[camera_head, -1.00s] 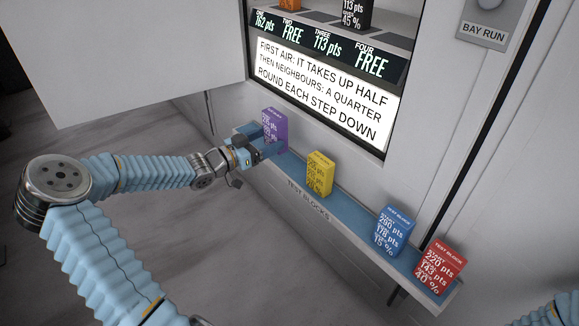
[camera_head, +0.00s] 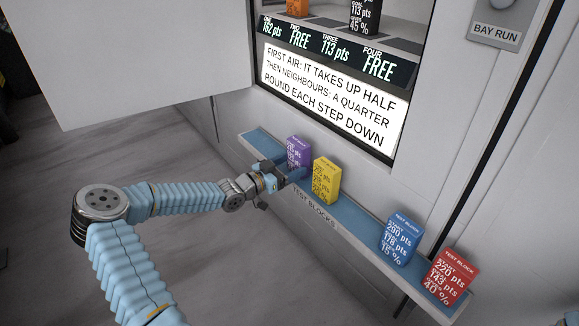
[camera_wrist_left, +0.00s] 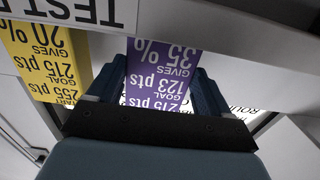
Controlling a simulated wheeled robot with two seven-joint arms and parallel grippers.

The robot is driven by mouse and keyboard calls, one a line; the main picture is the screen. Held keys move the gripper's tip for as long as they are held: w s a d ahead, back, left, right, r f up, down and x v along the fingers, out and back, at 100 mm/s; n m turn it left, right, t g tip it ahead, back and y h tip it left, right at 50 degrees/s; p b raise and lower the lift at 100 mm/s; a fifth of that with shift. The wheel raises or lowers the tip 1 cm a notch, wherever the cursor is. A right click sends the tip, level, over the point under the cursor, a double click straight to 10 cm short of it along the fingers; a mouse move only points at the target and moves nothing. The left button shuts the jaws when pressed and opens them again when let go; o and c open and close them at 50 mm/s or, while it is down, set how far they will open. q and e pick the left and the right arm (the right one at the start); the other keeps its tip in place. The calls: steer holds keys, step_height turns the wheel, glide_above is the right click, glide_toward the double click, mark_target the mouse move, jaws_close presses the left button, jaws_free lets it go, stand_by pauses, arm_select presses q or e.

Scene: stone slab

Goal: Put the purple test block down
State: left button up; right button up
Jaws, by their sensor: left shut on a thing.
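The blue shelf marked TEST BLOCKS (camera_head: 352,217) runs along the wall. My right gripper is not in view.
The yellow block (camera_head: 326,181) stands close on the right, also in the left wrist view (camera_wrist_left: 45,60). A blue block (camera_head: 401,240) and a red block (camera_head: 450,277) stand further right. The shelf's left end (camera_head: 258,142) is bare. A lit sign (camera_head: 325,95) is above.

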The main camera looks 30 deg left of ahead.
arm_select(q)
steer(key=shift+f, duration=0.15)
steer(key=o, duration=1.3)
steer(key=shift+o, duration=0.2)
steer(key=shift+s+a+r, duration=0.1)
steer(key=shift+s+r, duration=0.1)
steer(key=shift+s, duration=0.05)
steer(key=p+v, duration=0.1)
steer(key=v, duration=1)
steer(key=shift+s, duration=0.25)
steer(key=shift+a, duration=0.1)
